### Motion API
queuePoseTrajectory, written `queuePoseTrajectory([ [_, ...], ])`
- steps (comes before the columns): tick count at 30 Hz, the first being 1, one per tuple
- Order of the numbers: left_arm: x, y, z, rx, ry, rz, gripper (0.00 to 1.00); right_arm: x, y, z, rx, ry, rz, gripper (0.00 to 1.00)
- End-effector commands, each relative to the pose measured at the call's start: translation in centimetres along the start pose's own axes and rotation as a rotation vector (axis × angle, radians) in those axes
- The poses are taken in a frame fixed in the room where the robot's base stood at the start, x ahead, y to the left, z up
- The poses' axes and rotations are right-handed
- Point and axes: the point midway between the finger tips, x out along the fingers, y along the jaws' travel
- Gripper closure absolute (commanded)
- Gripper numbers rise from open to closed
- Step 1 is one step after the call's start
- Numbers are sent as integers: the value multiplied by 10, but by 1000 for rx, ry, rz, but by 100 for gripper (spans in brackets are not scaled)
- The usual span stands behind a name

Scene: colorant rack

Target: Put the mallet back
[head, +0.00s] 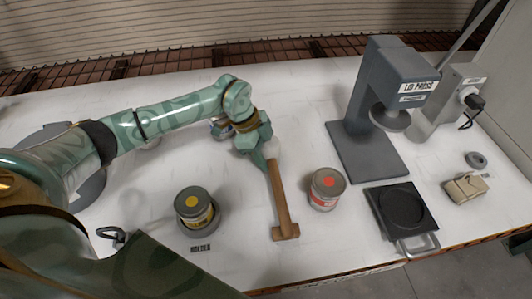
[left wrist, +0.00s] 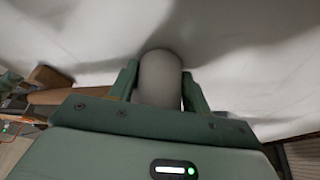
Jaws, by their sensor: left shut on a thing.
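The mallet (head: 278,200) has a brown wooden handle and a short wooden crosspiece at its near end. A pale rounded piece (head: 272,148) shows at its far end, by my left gripper (head: 262,152). In the left wrist view my left gripper (left wrist: 160,85) is shut on a pale cylinder (left wrist: 160,78), which appears to be that end of the mallet. Whether the crosspiece touches the table is unclear. A brown wooden piece (left wrist: 48,77) shows at left in the wrist view; I cannot tell if it belongs to the mallet. My right gripper is not in view.
Further right are the lid press (head: 368,155), a black plate (head: 383,215) and a beige bundle (head: 466,187).

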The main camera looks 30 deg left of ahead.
Motion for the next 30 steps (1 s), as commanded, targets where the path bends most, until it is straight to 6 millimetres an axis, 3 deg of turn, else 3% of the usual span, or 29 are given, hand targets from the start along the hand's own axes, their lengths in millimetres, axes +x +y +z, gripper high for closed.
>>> queuePoseTrajectory([
  [8,1,0,0,0,1,-1,83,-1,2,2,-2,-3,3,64],
  [9,1,0,1,0,0,-1,41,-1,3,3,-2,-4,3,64],
  [11,1,0,1,0,0,-1,30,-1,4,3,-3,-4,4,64],
  [21,-5,0,-1,0,0,-3,30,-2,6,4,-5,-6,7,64],
  [25,-27,-1,-1,0,-1,-4,30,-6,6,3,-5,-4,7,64],
  [30,-68,-1,-1,0,-1,-6,30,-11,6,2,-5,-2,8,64],
])
